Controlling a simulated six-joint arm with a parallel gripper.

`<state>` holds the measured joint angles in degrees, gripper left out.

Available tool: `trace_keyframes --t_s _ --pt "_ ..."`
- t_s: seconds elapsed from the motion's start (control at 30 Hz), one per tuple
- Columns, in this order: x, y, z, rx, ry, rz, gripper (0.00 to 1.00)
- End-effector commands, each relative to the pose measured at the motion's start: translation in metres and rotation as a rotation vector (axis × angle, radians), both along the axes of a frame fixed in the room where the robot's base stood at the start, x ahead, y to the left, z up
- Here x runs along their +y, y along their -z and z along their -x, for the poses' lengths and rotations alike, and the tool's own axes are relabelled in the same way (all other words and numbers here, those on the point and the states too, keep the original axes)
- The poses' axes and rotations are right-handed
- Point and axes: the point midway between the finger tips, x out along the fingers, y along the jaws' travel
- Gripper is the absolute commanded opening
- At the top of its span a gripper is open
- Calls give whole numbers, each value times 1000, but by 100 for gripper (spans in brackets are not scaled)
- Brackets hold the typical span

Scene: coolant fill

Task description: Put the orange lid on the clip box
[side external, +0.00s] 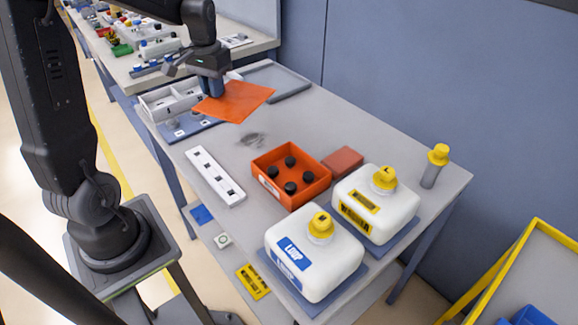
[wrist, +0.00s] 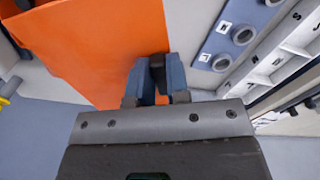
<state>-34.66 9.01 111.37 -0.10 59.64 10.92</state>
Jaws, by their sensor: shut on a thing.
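The orange lid (side external: 243,100) is a thin flat sheet, tilted and held above the far part of the table. My gripper (side external: 212,90) is shut on its edge. In the wrist view the lid (wrist: 95,45) fills the upper left, and the fingers (wrist: 156,88) pinch it near its right edge. A white divided box (side external: 160,104) stands just left of the lid, partly hidden by my gripper and the lid. An open orange box (side external: 264,180) with several black round pieces stands nearer the camera. I cannot tell which is the clip box. The lid appears apart from both.
A blue plate with grey knobs (side external: 186,132) lies before the white box. A white strip (side external: 215,176), a red block (side external: 343,161), two white jugs (side external: 315,262) and a yellow-capped tube (side external: 432,170) stand nearer. A grey tray (side external: 280,82) lies behind the lid.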

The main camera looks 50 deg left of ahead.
Motion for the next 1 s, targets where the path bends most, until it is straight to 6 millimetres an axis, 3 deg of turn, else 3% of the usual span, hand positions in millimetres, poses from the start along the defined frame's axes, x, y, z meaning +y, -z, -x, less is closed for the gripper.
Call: trace_keyframes --t_s 0.03,0.1,0.3,0.8,1.0 --pt "-17 -4 0 -2 107 -1 0" --pt "-33 -6 2 -2 228 -1 0" --pt "-59 -6 4 0 407 1 0" --pt "-140 51 -48 2 422 2 0" --pt "-154 62 -58 -1 416 1 0"
